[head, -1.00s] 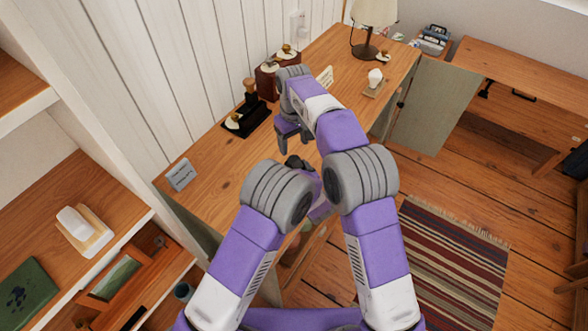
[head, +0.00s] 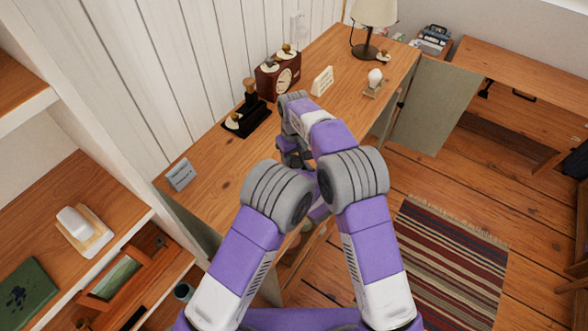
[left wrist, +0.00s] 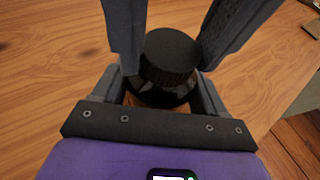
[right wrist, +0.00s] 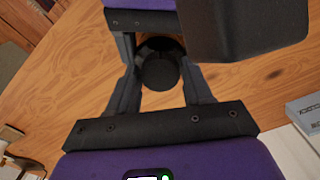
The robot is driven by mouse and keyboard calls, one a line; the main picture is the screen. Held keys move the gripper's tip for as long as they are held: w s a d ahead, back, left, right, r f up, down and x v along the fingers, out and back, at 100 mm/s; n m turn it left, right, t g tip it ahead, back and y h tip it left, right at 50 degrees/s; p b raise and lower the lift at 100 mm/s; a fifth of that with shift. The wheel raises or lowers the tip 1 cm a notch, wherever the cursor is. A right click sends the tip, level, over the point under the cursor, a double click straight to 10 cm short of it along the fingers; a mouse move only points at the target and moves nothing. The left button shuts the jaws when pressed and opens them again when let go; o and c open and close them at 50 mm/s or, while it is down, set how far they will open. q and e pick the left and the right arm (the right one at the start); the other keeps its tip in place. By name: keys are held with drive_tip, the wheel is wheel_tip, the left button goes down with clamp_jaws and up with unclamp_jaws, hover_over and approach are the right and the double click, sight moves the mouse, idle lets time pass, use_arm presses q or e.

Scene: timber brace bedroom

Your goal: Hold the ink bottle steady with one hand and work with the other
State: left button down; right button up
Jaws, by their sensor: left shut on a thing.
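The ink bottle (left wrist: 170,62) is dark and rounded with a ribbed black cap, upright in the left wrist view. My left gripper (head: 299,161) is shut on it, one finger on each side of its body. In the right wrist view the bottle (right wrist: 160,70) shows between the fingers of my right gripper (head: 288,148). Those fingers stand apart, one on each side of the cap, with narrow gaps; contact with the cap is not clear. In the head view my grippers and arms hide the bottle.
On the desk (head: 225,175) stand a black stand (head: 246,118), a red-brown clock (head: 279,76), a white card (head: 322,81), a lamp (head: 368,38) and a bulb-like item on a small block (head: 374,80). A grey sign (head: 180,174) is at the near left. The desk between is bare.

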drive_tip(key=c, duration=0.8)
drive_tip(key=shift+o, duration=0.2)
drive_tip(key=m, duration=0.3)
drive_tip(key=o, duration=1.2)
drive_tip(key=shift+c, duration=0.2)
drive_tip(key=shift+r, duration=2.3)
drive_tip(key=shift+c, duration=0.3)
